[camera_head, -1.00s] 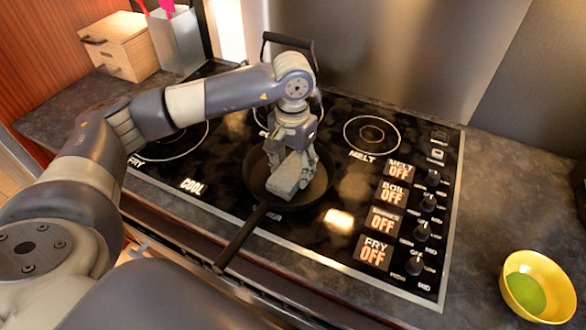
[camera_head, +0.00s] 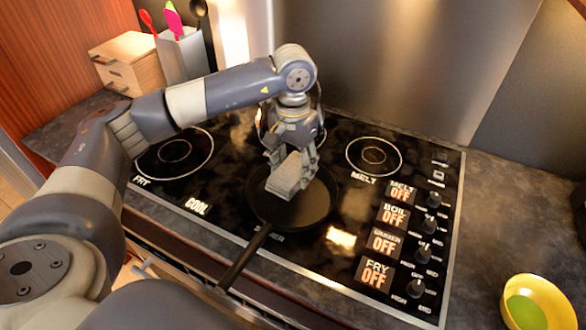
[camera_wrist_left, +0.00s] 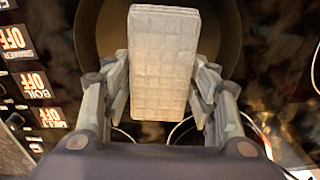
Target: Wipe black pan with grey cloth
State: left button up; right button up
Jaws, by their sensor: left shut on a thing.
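The black pan (camera_head: 312,205) sits on the stove's glass top, its handle pointing to the front left. It also shows behind the cloth in the left wrist view (camera_wrist_left: 105,30). My left gripper (camera_head: 292,165) is over the pan, shut on the folded grey cloth (camera_head: 286,178). In the left wrist view the cloth (camera_wrist_left: 163,60) is a pale block with a grid texture between the two fingers (camera_wrist_left: 160,90). The cloth is over the pan's inside; whether it touches the bottom I cannot tell. My right gripper is not in view.
The black stove top (camera_head: 215,230) has ring burners and several knobs at right (camera_head: 424,248). A yellow bowl (camera_head: 540,295) with something green stands at the lower right. A wooden box (camera_head: 125,62) and a utensil holder (camera_head: 182,55) stand at the back left.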

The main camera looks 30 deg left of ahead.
pick_arm(q)
jog(key=shift+a+f+b, duration=0.15)
jog(key=shift+a+b, duration=0.15)
jog(key=shift+a, duration=0.1)
jog(key=a+b, duration=0.2)
jog(key=a, duration=0.6)
jog(key=shift+a, duration=0.15)
dwell(0.3)
